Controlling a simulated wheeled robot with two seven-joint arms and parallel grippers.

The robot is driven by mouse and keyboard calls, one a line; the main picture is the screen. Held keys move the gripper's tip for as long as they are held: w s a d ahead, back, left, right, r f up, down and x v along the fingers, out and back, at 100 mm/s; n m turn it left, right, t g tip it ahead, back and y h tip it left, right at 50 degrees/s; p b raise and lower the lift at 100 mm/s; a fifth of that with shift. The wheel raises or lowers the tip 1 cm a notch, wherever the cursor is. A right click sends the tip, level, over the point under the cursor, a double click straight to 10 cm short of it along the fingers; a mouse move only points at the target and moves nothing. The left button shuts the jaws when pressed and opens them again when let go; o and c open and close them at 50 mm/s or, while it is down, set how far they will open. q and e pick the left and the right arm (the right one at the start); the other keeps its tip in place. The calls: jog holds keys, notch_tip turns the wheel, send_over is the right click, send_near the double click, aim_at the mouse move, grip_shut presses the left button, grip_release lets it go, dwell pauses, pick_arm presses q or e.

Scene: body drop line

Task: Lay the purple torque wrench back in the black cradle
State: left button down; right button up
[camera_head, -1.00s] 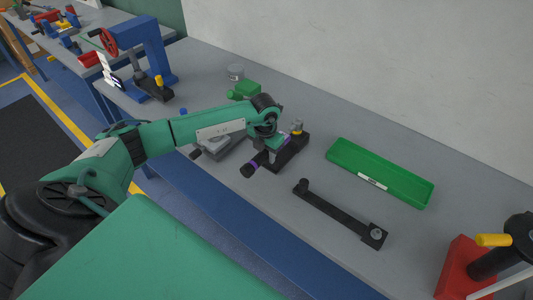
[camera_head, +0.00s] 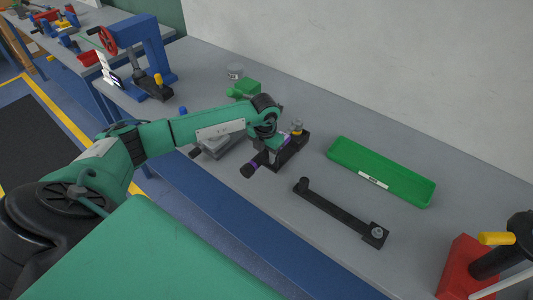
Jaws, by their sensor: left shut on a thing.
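The purple torque wrench (camera_head: 249,170) has a black grip end and a purple band. My left gripper (camera_head: 275,146) is shut on it near its middle, and the gripper hides part of the wrench. The wrench lies over or just above a black block (camera_head: 293,154) with a grey and yellow knob at its far end; I cannot tell whether they touch. A long black holder (camera_head: 338,212), which looks like the black cradle, lies on the bench to the right, with a post at one end and a square plate at the other. It is empty. My right gripper is not in view.
A long green tray (camera_head: 381,173) lies behind the black holder. A grey device (camera_head: 219,145) and a green object (camera_head: 243,90) stand left of the gripper. A red stand (camera_head: 464,266) with a black arm is at the right. Bench surface (camera_head: 330,255) is clear in front.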

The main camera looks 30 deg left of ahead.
pick_arm(q)
jog(key=shift+f+b, duration=0.55)
jog(key=shift+f, duration=0.1)
jog(key=shift+f+b, duration=0.55)
jog(key=shift+f, duration=0.1)
jog(key=c, duration=0.9)
grip_release()
jog(key=shift+c, duration=0.2)
jog(key=shift+r, duration=0.1)
jog(key=shift+r+p, duration=1.7)
jog(key=shift+r, duration=1.25)
jog(key=shift+s+f, duration=0.1)
